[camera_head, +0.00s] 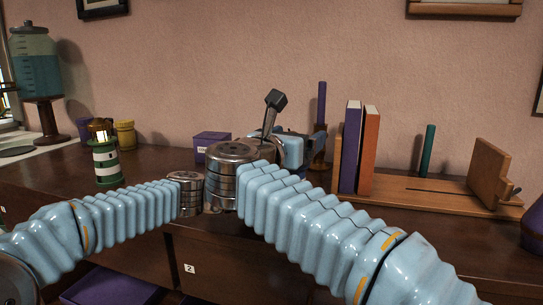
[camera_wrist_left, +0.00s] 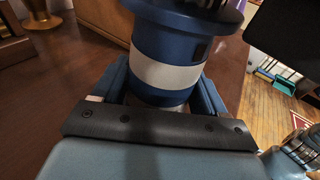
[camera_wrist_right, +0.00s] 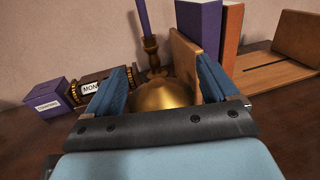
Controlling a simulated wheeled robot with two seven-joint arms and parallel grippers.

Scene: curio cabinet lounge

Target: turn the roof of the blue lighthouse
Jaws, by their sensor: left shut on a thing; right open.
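The blue lighthouse (camera_wrist_left: 170,52) shows in the left wrist view, blue with a broad white band and a wide blue rim above. Its top is cut off by the frame, so its roof is not clearly seen. My left gripper (camera_wrist_left: 165,88) is shut on its body, one blue finger on each side. In the head view the lighthouse and left fingers are hidden behind my right arm. My right gripper (camera_wrist_right: 162,66) is open and empty, facing a brass dome (camera_wrist_right: 167,94). In the head view it shows partly as a blue shape (camera_head: 291,150) near a purple candle.
A green-and-white lighthouse (camera_head: 106,163) stands at left by a yellow jar (camera_head: 125,134). A purple box (camera_head: 210,141) stands near the wall. Purple (camera_head: 350,147) and orange (camera_head: 369,150) books stand in a wooden rack (camera_head: 420,190) at right. Purple (camera_head: 321,103) and green (camera_head: 428,149) candles stand behind.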

